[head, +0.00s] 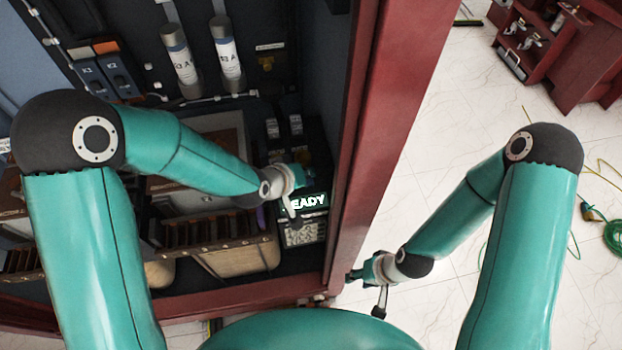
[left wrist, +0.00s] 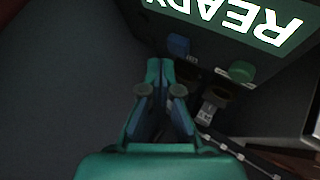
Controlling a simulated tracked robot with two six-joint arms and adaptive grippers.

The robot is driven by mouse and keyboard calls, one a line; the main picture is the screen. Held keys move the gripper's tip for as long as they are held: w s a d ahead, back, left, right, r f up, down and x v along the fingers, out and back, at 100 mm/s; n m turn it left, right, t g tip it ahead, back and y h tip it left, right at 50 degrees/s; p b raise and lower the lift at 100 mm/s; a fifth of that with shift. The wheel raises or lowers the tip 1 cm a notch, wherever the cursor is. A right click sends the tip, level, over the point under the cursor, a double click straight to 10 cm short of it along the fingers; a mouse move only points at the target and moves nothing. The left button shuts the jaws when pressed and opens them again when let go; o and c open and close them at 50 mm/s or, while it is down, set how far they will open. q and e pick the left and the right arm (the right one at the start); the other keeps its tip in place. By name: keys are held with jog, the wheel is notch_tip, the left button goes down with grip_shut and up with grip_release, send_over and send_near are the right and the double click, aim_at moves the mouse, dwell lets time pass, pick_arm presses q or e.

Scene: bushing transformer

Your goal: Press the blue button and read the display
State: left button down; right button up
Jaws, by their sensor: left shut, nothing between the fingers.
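The lit display (head: 312,202) sits on a dark device inside the cabinet. In the head view my left wrist hides its first letter; in the left wrist view the display (left wrist: 240,15) reads READY, upside down. The blue button (left wrist: 178,45) is on the same device, just beyond and right of my left fingertips (left wrist: 160,68). I cannot tell whether they touch it. My left gripper (head: 302,178) is shut and empty; in the head view I cannot make out the blue button near it. My right gripper (head: 360,274) is outside the cabinet, too small to judge its opening.
A green button (left wrist: 241,71) is on the same device, right of the blue one. The red cabinet frame (head: 372,130) stands between my arms. Cylinders (head: 180,58) stand at the back. A green cable (head: 612,237) lies on the floor.

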dwell(0.4)
pick_arm(q)
jog(key=shift+f+b, duration=0.4)
jog(key=shift+b, duration=0.25)
jog(key=shift+s+f+b, duration=0.1)
jog(key=shift+f+b, duration=0.35)
jog(key=shift+b, duration=0.15)
dwell(0.5)
jog(key=shift+r, duration=0.1)
dwell(0.3)
jog(key=shift+r+p, duration=0.4)
jog(key=shift+r, duration=0.4)
jog(key=shift+r, duration=0.1)
jog(key=shift+r+p, duration=1.45)
jog(key=shift+r, duration=1)
